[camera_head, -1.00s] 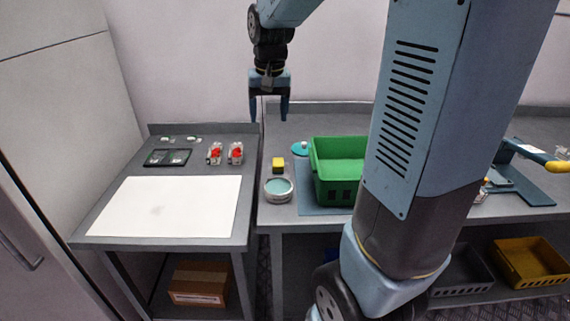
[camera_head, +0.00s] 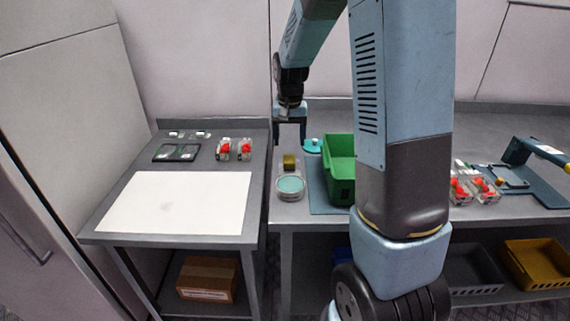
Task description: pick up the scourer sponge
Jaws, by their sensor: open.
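The scourer sponge, a small yellow block (camera_head: 289,162), lies on the grey bench behind a round container with a pale teal top. It looks darker, as if in shadow. My gripper (camera_head: 289,141) is open and empty, with its two fingers pointing down. In the picture the fingertips are just above the sponge, one toward each side of it. They appear apart from it, but the exact height gap is hard to tell.
The round container (camera_head: 290,188) stands just in front of the sponge. A teal lidded item (camera_head: 311,146) and a green crate (camera_head: 341,172) are close on the right. A lower table with a white sheet (camera_head: 175,203) is at left.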

